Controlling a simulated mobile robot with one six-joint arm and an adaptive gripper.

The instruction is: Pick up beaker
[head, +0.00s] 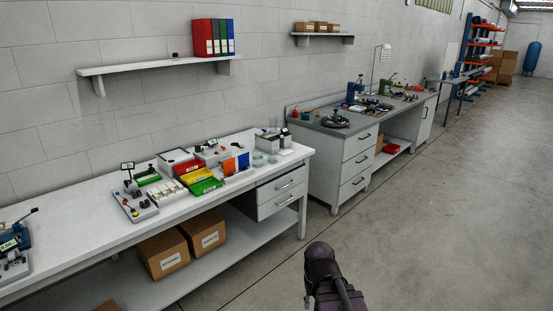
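Several clear glass beakers stand near the right end of the white workbench in the head view. One beaker (258,158) stands in front on the left, and another close beside it is partly overlapped by its neighbours. They are small and see-through, so their edges are hard to make out. A dark part of my arm rises at the bottom of the view, over the floor to the right of the bench and well apart from the beakers. My gripper's fingers do not show.
Coloured bins (203,186) and small devices crowd the white workbench (105,243) left of the beakers. Cardboard boxes (163,253) sit on its lower shelf. A grey-topped bench (318,160) stands farther right. The concrete floor (440,220) on the right is clear.

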